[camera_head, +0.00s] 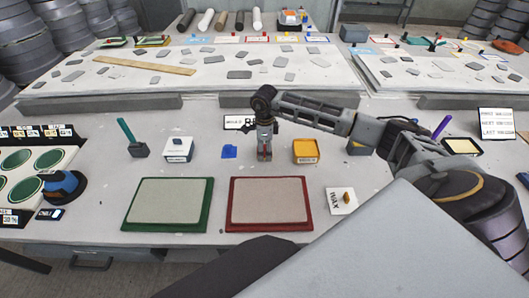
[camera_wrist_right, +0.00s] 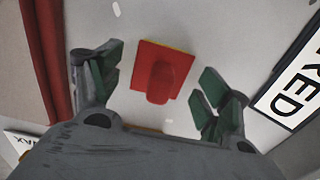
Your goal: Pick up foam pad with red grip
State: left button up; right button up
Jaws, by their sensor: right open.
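The foam pad with red grip shows in the right wrist view (camera_wrist_right: 163,70), with a square red top, a rounded red grip and a thin yellow edge. It lies on the pale table between the spread fingers of my right gripper (camera_wrist_right: 160,72), with a gap on both sides. In the head view my right gripper (camera_head: 265,143) points down over the table, behind the red-framed panel (camera_head: 232,205), and hides most of the pad. My right gripper is open and empty. My left gripper is not in view.
A green-framed panel (camera_head: 128,205) lies left of the red one. A yellow box (camera_head: 305,150), a white box (camera_head: 178,148) and a blue piece (camera_head: 229,152) stand near my right gripper. A partly hidden sign (camera_head: 235,122) is behind it. A WAX card (camera_head: 340,202) lies at right.

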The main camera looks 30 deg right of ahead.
aim_at(265, 145)
jog(key=c, duration=0.5)
jog(key=shift+c, duration=0.9)
jog(key=c, duration=0.4)
jog(key=shift+r, duration=0.2)
jog(key=shift+c, duration=0.2)
jog(key=shift+w+r, duration=0.1)
jog(key=shift+r, duration=0.5)
notch_tip(265, 145, up, 7)
jog(key=shift+f+b, duration=0.1)
jog(key=shift+b, duration=0.2)
jog(key=shift+r, duration=0.7)
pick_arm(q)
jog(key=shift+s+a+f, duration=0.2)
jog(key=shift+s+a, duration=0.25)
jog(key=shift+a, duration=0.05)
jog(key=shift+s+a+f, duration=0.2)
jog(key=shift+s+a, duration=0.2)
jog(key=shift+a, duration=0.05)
pick_arm(e)
jog(key=shift+r, duration=0.15)
